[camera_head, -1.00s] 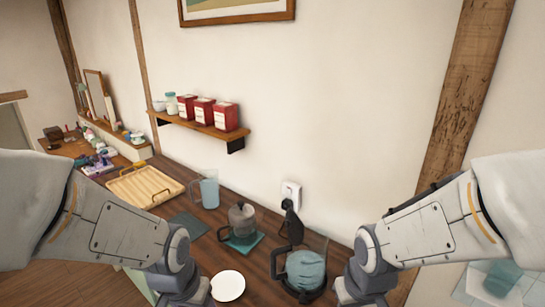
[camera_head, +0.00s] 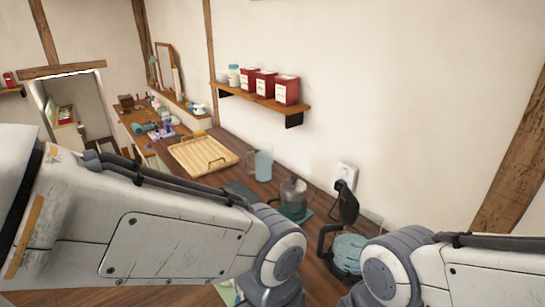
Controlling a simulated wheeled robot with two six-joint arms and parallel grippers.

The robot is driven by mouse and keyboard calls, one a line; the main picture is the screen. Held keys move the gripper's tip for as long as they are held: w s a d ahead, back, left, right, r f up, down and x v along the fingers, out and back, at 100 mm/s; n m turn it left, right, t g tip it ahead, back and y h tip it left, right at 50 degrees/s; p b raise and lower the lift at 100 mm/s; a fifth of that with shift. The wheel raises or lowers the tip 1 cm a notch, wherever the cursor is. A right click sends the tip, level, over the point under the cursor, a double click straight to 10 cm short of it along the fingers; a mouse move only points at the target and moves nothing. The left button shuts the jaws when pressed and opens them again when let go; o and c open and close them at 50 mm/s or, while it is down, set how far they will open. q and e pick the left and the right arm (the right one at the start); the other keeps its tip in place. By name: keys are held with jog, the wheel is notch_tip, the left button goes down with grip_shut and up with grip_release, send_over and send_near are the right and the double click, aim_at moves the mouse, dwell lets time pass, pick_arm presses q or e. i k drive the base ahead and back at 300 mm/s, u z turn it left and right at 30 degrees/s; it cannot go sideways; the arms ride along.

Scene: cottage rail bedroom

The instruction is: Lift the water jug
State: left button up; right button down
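The water jug (camera_head: 264,165) is a clear jug holding pale blue water. It stands upright on the dark wooden counter, between the wooden tray and the glass pot. Its handle is on its left side. My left arm comes in from the left and my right arm from the right, both in the foreground. The ends of both arms run down past the bottom of the picture, so neither gripper's fingers show. No gripper is seen touching the jug.
A handled wooden tray (camera_head: 202,156) lies left of the jug. A glass pot (camera_head: 292,198) on a green mat stands to its right, then a kettle (camera_head: 346,252) near a wall socket (camera_head: 345,174). A shelf (camera_head: 258,99) with red tins hangs above.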

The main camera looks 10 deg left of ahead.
aim_at(263, 152)
jog(key=u, duration=1.75)
jog(key=i, duration=2.5)
jog(key=z, duration=3.15)
